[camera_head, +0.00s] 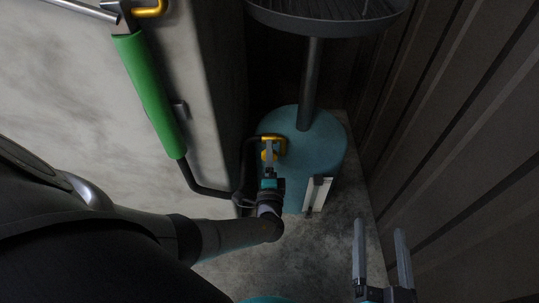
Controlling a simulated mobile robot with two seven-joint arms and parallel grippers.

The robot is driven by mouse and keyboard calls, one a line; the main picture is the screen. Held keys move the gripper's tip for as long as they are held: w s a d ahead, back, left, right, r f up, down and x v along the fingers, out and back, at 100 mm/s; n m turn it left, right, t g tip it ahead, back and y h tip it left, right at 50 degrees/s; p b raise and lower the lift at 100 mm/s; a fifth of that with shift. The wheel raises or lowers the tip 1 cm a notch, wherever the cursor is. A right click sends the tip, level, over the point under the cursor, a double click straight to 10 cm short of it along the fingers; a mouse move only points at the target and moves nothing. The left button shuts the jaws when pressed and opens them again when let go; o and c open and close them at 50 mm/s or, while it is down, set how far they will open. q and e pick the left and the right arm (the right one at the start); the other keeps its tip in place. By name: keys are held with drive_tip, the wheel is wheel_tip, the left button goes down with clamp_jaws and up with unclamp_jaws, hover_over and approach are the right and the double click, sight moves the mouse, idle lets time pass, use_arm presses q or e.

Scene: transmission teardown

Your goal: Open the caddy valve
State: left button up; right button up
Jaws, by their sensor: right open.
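The caddy is a teal tank (312,128) with a dark upright pole (312,75), standing on the floor at centre right. A yellow valve handle (273,138) shows on its left side. My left gripper (269,151) reaches up to that handle, its fingers overlapping it in the picture. I see the fingers edge-on, so I cannot tell whether they are shut or touching the handle. My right gripper (379,229) is open and empty at the lower right, below and apart from the caddy.
A dark round pan (327,18) tops the caddy's pole. A green cylinder (148,95) with a black hose (198,187) is at the upper left, near another yellow handle (150,10). A dark ribbed wall (450,110) closes off the right. Some bare floor shows below the caddy.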

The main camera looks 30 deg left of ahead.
use_arm(q)
drive_tip(key=shift+o, duration=0.7)
drive_tip(key=p+v, duration=0.3)
drive_tip(key=v, duration=1.2)
drive_tip(key=shift+d, duration=0.15)
use_arm(e)
drive_tip(key=d+f+g, duration=0.1)
drive_tip(key=d+f+g+h, duration=0.1)
drive_tip(key=g, duration=0.1)
drive_tip(key=d+f+g+h, duration=0.1)
drive_tip(key=d+g, duration=0.1)
drive_tip(key=shift+w+n, duration=0.4)
use_arm(q)
drive_tip(key=shift+s, duration=0.1)
